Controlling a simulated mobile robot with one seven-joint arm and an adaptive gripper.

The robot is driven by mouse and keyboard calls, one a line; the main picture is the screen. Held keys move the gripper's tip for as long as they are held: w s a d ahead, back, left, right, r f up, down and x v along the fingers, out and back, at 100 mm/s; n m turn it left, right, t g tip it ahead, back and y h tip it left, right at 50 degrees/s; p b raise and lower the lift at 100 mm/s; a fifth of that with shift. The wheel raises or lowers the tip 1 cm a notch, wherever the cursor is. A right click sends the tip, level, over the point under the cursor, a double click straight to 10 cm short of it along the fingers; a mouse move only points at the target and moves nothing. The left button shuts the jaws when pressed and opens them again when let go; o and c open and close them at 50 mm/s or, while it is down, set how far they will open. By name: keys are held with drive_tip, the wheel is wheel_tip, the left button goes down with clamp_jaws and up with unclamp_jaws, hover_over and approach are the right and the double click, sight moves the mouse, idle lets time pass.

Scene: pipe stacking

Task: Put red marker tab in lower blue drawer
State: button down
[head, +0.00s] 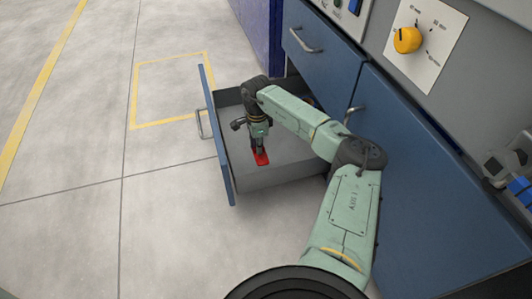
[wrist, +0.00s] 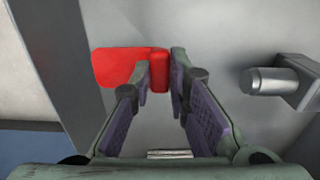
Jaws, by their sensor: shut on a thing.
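My gripper (head: 259,148) reaches down into the open lower blue drawer (head: 274,177). It is shut on the red marker tab (head: 262,158), which shows just below the fingertips. In the wrist view my gripper (wrist: 160,75) has its fingers around the right end of the red marker tab (wrist: 118,67). The rest of the tab sticks out to the left. The tab is inside the drawer's walls, over its grey floor. I cannot tell whether it touches the floor.
A grey metal cylinder on a block (wrist: 275,81) stands to the right in the wrist view. The closed upper blue drawer (head: 325,50) is above the open one. A yellow knob (head: 407,40) is on the panel. The floor left of the drawer is clear.

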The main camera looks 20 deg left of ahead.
sight(259, 158)
wheel_tip(259, 158, down, 7)
drive_tip(key=shift+r+b, duration=0.1)
drive_tip(key=shift+b, duration=0.95)
drive_tip(key=c, duration=1.5)
unclamp_jaws()
drive_tip(key=shift+c, duration=0.2)
wheel_tip(259, 158, up, 12)
drive_tip(key=p, duration=0.4)
